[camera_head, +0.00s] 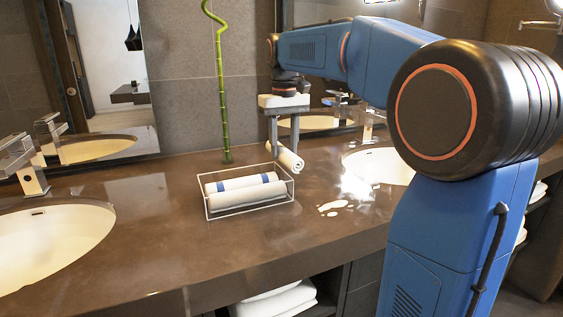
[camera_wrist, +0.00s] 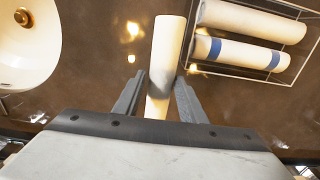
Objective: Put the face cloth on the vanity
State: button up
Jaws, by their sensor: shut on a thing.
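A rolled white face cloth (camera_head: 288,157) is in my gripper (camera_head: 285,152), just to the right of a clear tray on the brown vanity (camera_head: 150,215). In the wrist view the cloth (camera_wrist: 166,60) stands out lengthwise between the two fingers of my gripper (camera_wrist: 160,95), which are shut on it. In the head view it hangs tilted, at or a little above the counter; I cannot tell whether it touches. The fingers hide part of the cloth.
The clear tray (camera_head: 250,208) holds two more rolled cloths, one with blue bands (camera_head: 242,184). A green bamboo stalk (camera_head: 222,90) stands behind it. Basins lie at left (camera_head: 50,240) and right (camera_head: 385,165). Bare counter lies between the tray and the right basin.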

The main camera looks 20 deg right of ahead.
aim_at(284, 161)
jog(key=shift+f, duration=2.05)
jog(key=o, duration=0.6)
jog(key=shift+f, duration=0.15)
jog(key=o, duration=0.4)
jog(key=shift+o, duration=0.2)
